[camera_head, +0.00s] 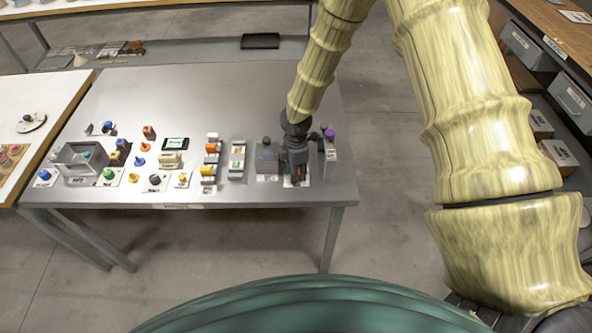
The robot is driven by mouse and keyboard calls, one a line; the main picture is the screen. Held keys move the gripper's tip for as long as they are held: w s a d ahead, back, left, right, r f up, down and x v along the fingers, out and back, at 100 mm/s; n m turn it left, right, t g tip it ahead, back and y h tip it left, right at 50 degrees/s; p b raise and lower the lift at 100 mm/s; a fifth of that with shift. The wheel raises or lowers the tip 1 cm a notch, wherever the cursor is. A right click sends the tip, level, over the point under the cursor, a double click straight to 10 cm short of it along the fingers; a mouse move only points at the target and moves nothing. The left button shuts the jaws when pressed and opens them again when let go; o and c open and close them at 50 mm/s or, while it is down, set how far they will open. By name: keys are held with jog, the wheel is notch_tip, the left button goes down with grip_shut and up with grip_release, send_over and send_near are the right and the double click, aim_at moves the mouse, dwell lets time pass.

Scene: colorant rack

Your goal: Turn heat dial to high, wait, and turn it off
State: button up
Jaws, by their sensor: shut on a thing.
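My gripper (294,176) points down at the right end of the grey metal table, over a small panel (297,184) at the front. Blue and orange-red marks show on that panel by the fingers. The jaws are shut on a part at the panel, which looks to be the heat dial. The dial itself is hidden behind the fingers, so its setting cannot be read.
A grey box device (266,160) stands close left of my gripper. A device with a purple knob (329,134) stands close right. Several coloured knobs, switches and a grey open bin (80,160) fill the left. The table's back (215,95) is clear.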

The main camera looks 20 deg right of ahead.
jog(key=shift+w, duration=0.1)
dwell(0.4)
jog(key=o, duration=1)
jog(key=shift+r, duration=0.1)
notch_tip(320, 180, up, 12)
jog(key=shift+f, duration=0.1)
dwell(0.4)
